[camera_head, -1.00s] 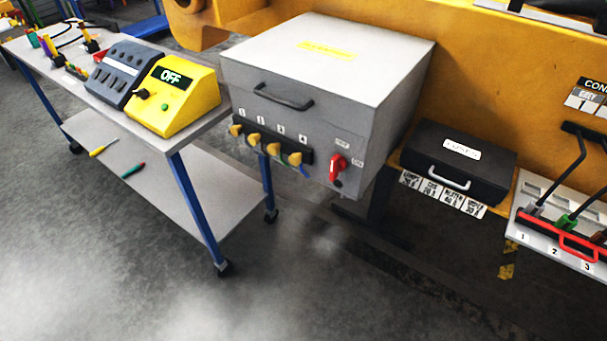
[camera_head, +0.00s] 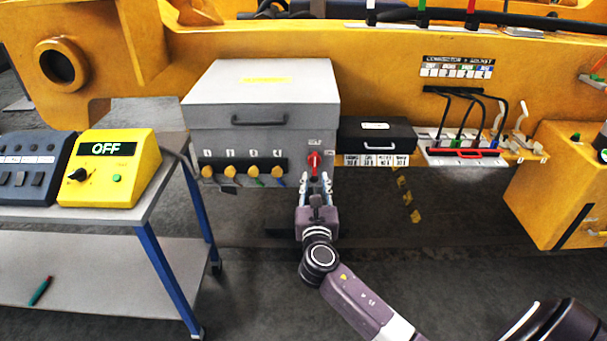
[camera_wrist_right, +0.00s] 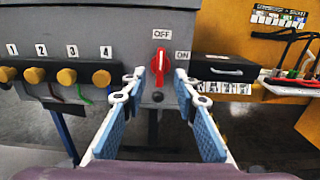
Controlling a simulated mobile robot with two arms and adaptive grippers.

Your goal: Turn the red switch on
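The red switch (camera_head: 314,161) is a rotary handle on the front of a grey box (camera_head: 262,143), at its lower right. In the right wrist view the red switch (camera_wrist_right: 160,62) stands upright, its upper end towards the OFF label, with the ON label to its upper right. My right gripper (camera_head: 316,182) is just in front of and below the switch. In the wrist view its blue-padded fingers (camera_wrist_right: 160,85) are apart, one on each side of the switch. I cannot tell whether they touch it. My left gripper is not in view.
Numbered yellow plugs (camera_wrist_right: 67,77) line the box front left of the switch. A black case (camera_head: 376,136) stands to the right. A blue-legged cart (camera_head: 150,213) with a yellow OFF unit (camera_head: 110,168) is at left. Open floor lies below the box.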

